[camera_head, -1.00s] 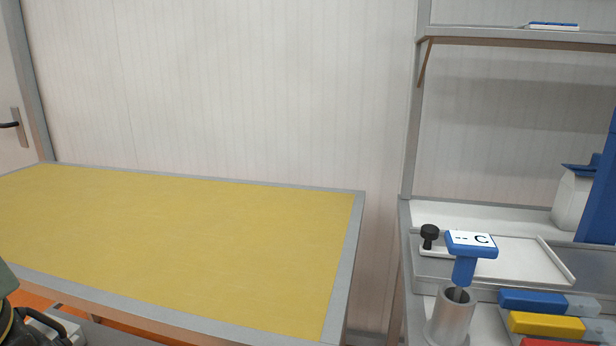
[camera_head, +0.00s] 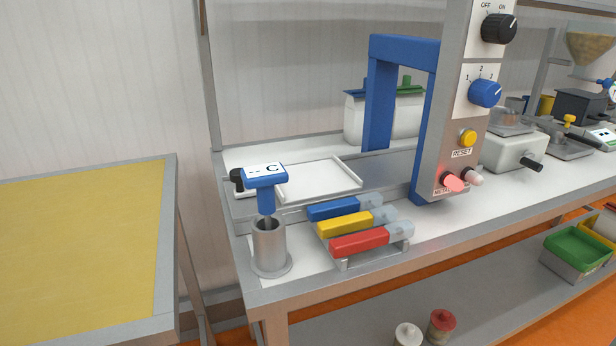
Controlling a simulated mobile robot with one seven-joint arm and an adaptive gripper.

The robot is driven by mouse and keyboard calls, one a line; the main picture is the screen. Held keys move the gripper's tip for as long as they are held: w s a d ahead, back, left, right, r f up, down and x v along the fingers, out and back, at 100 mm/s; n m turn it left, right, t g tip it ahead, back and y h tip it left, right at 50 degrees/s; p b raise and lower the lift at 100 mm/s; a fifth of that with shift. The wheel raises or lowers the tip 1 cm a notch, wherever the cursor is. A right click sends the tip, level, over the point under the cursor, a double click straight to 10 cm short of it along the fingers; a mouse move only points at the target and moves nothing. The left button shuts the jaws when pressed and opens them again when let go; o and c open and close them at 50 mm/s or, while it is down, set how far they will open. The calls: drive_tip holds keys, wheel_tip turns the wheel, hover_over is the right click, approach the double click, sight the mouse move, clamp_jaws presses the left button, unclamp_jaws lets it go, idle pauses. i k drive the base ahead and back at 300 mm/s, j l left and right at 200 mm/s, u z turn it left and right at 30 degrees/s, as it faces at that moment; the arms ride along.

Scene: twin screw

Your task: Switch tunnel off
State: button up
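The tunnel is a blue arch (camera_head: 404,52) standing over the bench at the centre right. Its grey control column (camera_head: 457,130) is on the arch's right side. A black OFF/ON knob (camera_head: 499,28) is at the top of the column, its pointer too small to read surely. My gripper is not in view.
The bench carries a blue-handled probe in a metal cup (camera_head: 270,246), blue, yellow and red handled tools on a rack (camera_head: 372,259), and a white tray (camera_head: 305,181). A yellow-topped table (camera_head: 80,250) stands left, with a gap between.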

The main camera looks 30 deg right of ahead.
sight(500, 29)
drive_tip(key=z, duration=1.6)
